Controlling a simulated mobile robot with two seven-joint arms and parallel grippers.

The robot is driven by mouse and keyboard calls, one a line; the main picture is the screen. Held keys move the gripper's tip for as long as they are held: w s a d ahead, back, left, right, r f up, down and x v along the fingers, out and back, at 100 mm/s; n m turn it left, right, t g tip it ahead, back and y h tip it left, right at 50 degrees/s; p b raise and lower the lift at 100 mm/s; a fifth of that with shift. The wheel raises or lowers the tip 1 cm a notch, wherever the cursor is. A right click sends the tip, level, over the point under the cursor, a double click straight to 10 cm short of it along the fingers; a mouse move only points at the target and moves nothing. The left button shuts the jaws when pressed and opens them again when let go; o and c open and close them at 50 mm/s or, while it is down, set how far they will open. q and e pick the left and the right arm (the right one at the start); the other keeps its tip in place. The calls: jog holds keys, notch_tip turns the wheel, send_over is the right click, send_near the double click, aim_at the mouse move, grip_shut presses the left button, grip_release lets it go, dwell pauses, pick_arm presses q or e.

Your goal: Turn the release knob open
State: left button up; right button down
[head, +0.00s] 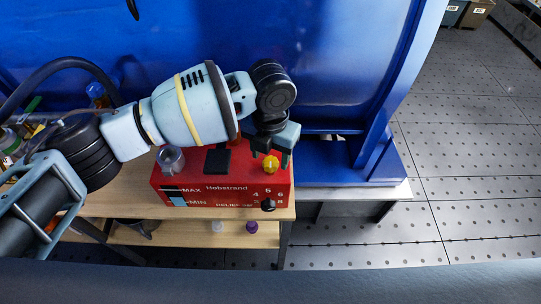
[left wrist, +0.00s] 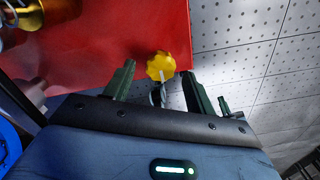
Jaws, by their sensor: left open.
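A yellow lobed knob (head: 270,164) sits on top of the red box (head: 222,198), near its right end. My left gripper (head: 270,155) is open and points down over the knob. In the left wrist view the yellow knob (left wrist: 160,66) shows between the two open fingertips, with a pale mark on it. I cannot tell whether the fingers touch it. A black knob (head: 268,205) is on the box's front face beside printed numbers and a "RELIEF" label. My right gripper is not in view.
The red box stands on a wooden bench (head: 118,200) with a lower shelf. A blue frame (head: 375,150) rises behind and to the right. A clear cylinder (head: 171,160) and a black block (head: 217,161) are on the box.

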pick_arm(q)
jog(key=shift+f, duration=0.7)
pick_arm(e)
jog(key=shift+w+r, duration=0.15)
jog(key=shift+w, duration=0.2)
pick_arm(q)
jog(key=c, duration=1)
jog(key=shift+o, duration=0.2)
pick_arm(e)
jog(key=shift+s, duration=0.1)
